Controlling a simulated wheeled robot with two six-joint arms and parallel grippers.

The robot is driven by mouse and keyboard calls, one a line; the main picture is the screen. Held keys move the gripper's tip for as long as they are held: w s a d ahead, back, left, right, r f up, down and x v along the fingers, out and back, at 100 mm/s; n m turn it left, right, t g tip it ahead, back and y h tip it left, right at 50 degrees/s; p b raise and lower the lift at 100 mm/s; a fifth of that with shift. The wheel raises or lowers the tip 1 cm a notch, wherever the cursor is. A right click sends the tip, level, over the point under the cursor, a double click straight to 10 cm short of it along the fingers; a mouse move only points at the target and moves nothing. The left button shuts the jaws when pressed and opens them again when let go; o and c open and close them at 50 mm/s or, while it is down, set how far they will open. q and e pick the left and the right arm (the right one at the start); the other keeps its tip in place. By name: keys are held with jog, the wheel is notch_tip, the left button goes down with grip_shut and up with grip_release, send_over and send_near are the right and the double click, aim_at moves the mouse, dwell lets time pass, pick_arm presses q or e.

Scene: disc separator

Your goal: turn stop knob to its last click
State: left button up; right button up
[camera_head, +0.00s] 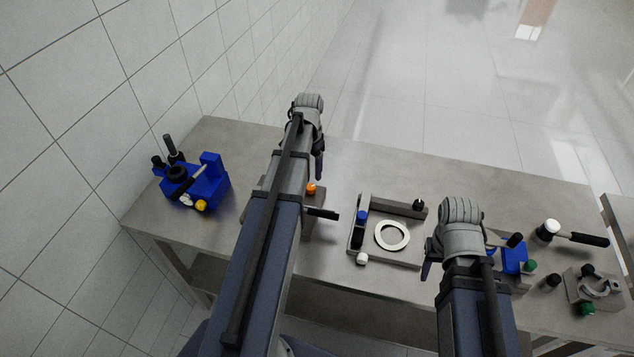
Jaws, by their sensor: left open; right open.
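Several coloured knobs show, and I cannot tell which is the stop knob. An orange knob (312,189) sits on a grey block partly hidden by my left arm. A yellow knob (201,205) is on the blue device (209,178) at the left. A white knob (362,259) and a black knob (418,204) are on the grey frame fixture (387,203). My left gripper (319,166) is open, pointing down over the table's middle, beyond the orange knob. My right gripper (427,269) is open, right of the frame fixture. Neither visibly holds anything.
A pale ring (392,249) lies inside the frame fixture. Right of my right gripper are a second blue device (513,253), green knobs (587,309), a white-headed mallet (549,229) and a grey clamp-like block (578,289). The table's back right is clear. A tiled wall (150,80) borders the left.

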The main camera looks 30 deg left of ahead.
aim_at(311, 187)
pick_arm(q)
jog(key=shift+f+b, duration=3.8)
jog(key=shift+f, duration=0.15)
pick_arm(e)
jog(key=shift+f, duration=3.9)
pick_arm(q)
jog(key=shift+r, duration=0.1)
grip_shut()
